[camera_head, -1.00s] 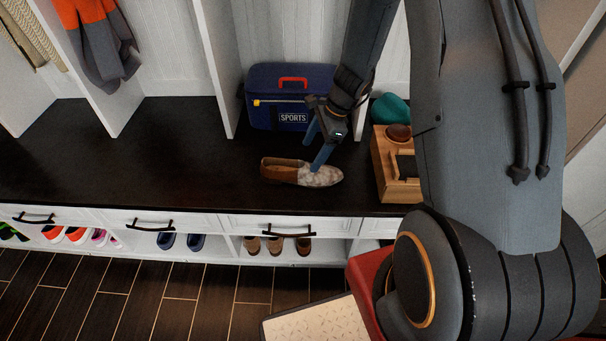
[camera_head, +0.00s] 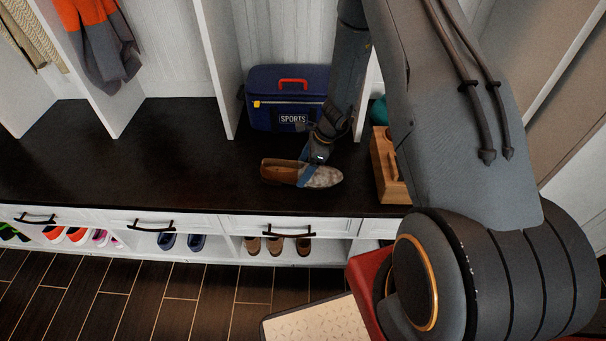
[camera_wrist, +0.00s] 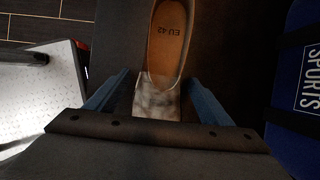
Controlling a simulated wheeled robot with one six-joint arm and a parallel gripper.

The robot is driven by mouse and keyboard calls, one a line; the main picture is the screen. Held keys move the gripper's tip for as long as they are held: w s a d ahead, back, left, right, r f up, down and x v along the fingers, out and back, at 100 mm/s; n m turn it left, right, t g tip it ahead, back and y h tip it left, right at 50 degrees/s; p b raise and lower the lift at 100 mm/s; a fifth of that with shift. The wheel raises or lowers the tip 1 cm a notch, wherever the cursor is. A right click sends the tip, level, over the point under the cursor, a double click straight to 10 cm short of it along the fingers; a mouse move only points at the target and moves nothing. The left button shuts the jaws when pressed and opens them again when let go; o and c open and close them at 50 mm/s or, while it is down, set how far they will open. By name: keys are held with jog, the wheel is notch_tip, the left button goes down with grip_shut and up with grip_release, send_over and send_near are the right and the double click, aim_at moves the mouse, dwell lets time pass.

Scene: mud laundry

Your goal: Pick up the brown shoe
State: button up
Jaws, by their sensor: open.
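The brown shoe (camera_head: 283,171) lies on the dark bench top, with a tan heel part on the left and a mottled grey-white toe on the right. In the wrist view the shoe (camera_wrist: 168,45) shows its tan insole marked EU 42, with the toe toward my gripper. My gripper (camera_head: 308,172) is low over the toe half, blue fingers down. In the wrist view my gripper (camera_wrist: 157,95) is open, with one finger on each side of the shoe's toe. Gaps show between fingers and shoe, so it is not held.
A blue SPORTS bag (camera_head: 285,98) stands behind the shoe, close to my arm. A wooden box (camera_head: 388,170) stands to the right. The bench top (camera_head: 150,160) is clear on the left. Several shoes (camera_head: 275,246) sit in cubbies below the drawers.

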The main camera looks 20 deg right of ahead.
jog(key=shift+f, duration=0.1)
jog(key=c, duration=1.4)
jog(key=shift+c, duration=0.2)
